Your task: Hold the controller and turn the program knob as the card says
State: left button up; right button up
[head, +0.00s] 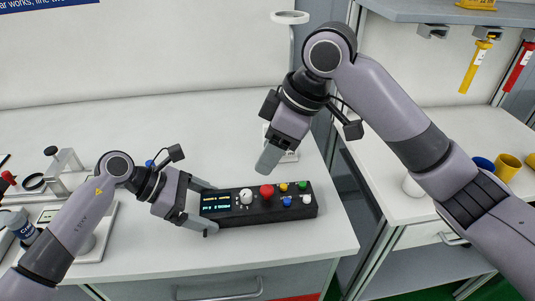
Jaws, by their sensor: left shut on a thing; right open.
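The controller (258,218) is a black box near the front of the white table, with a small lit display (216,202) at its left end. A white knob (246,196) stands beside the display, with a larger red knob or button (266,192) to its right. Several small coloured buttons sit further right. I cannot tell which is the program knob. My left gripper (205,205) is shut on the controller's left end. My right gripper (268,160) is open and empty, above and behind the controller, apart from it. I cannot make out a readable card.
A white stand (290,17) rises behind my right gripper; its base is partly hidden. Instruments, including a scale-like device (48,214), crowd the table's left side. A second bench at right holds yellow cups (507,167). The table behind the controller is mostly clear.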

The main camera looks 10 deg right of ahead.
pick_arm(q)
jog(key=o, duration=0.6)
